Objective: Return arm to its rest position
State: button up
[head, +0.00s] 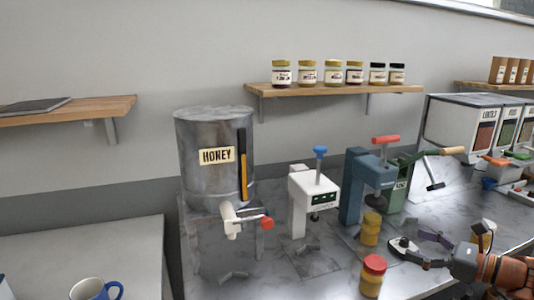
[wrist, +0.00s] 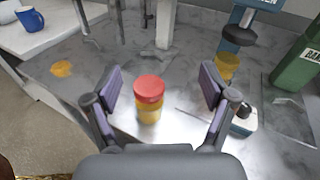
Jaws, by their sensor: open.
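My gripper (head: 424,250) is at the lower right in the head view, low over the metal counter, with my arm reaching in from the right edge. In the wrist view its two purple-grey fingers (wrist: 160,88) are spread wide with nothing gripped. A jar with a red lid and yellow contents (head: 373,276) stands upright on the counter, to the left of my gripper and apart from it. In the wrist view this jar (wrist: 149,99) appears in the gap between the fingers, beyond them.
A yellow jar (head: 370,230) stands under the blue press (head: 355,190). The honey tank (head: 213,165), white machine (head: 312,200) and green machine (head: 398,188) line the counter. A blue mug (head: 95,289) is at lower left. A jar shelf (head: 335,90) hangs above.

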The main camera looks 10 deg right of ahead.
jog(key=s+a+f+n+g, duration=0.2)
jog(key=s+a+n+g, duration=0.15)
jog(key=a, duration=0.45)
jog(key=s+a+f+n+g, duration=0.1)
jog(key=s+a+n+g, duration=0.3)
jog(key=a, duration=0.4)
jog(key=s+a+f+n+g, duration=0.25)
jog(key=a+n+g, duration=0.2)
jog(key=a, duration=0.45)
jog(key=s+a+f+n+g+h, duration=0.1)
jog(key=s+a+f+n+h, duration=0.1)
jog(key=s+n, duration=0.25)
jog(key=s+a+f+n+g+h, duration=0.1)
jog(key=s+n+g+h, duration=0.15)
jog(key=s, duration=0.35)
jog(key=s+d+f+n+h, duration=0.1)
jog(key=s+d+n+h, duration=0.4)
jog(key=s+n+h, duration=0.1)
jog(key=shift+s+d+f+n+t+b, duration=0.2)
jog(key=shift+s+f+n+t+b, duration=0.15)
jog(key=shift+s+n, duration=0.6)
jog(key=shift+w, duration=0.15)
